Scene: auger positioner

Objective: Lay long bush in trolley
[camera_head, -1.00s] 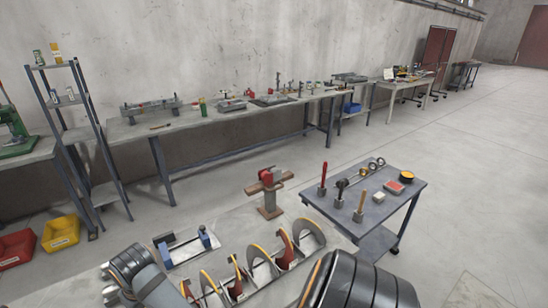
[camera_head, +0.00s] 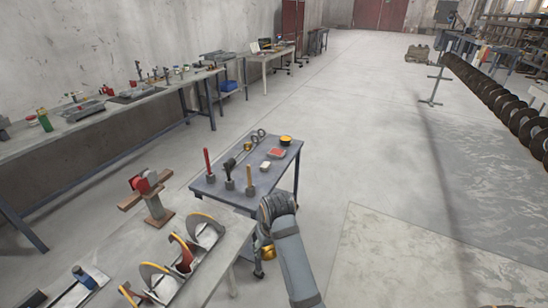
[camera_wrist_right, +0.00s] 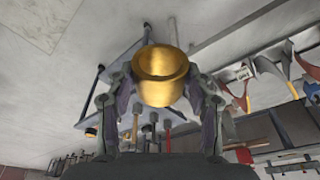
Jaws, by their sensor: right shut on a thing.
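The trolley (camera_head: 262,184) is a small blue-grey table on wheels in the middle of the head view. My right gripper (camera_head: 265,252) is by the trolley's near right corner in that view, apart from its top as far as I can tell. It is shut on a gold-coloured, round bush (camera_wrist_right: 162,75), whose wide rim shows between the two fingers in the right wrist view. The bush's full length is hard to judge from this angle. My left gripper is not in view.
A bench with auger flights (camera_head: 205,230) stands at the near left. Floor right of the trolley is clear.

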